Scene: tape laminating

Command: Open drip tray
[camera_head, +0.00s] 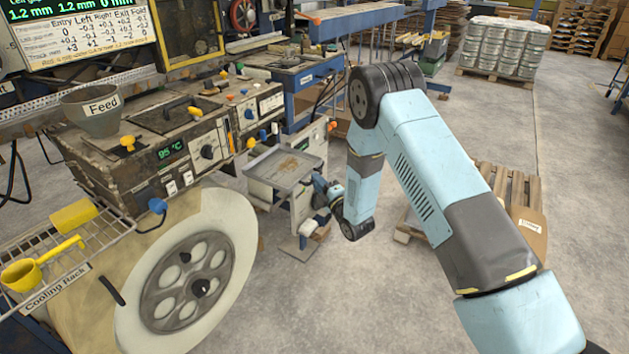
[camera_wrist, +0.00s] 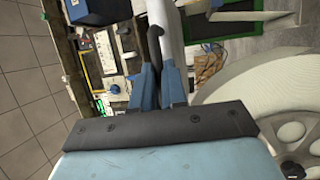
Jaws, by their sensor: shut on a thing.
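The drip tray (camera_head: 285,166) is a shallow grey metal tray with a brownish stain, below and to the right of the machine block with the green 95 °C display. My gripper (camera_head: 322,194) is at the tray's right-hand side in the head view, small and partly hidden by my arm. In the wrist view, the blue fingers of my gripper (camera_wrist: 160,72) are close together on a black curved handle (camera_wrist: 155,42). The handle stands beside a pale grey strip (camera_wrist: 172,32), which looks like the tray's edge. The handle's lower end is hidden between the fingers.
A large pale roll (camera_head: 190,275) with a spoked hub stands at front left, near the cooling rack (camera_head: 75,255) with yellow scoops. The machine block (camera_head: 165,145) has protruding knobs. A pallet (camera_head: 500,195) stands behind my arm. Floor between roll and arm is clear.

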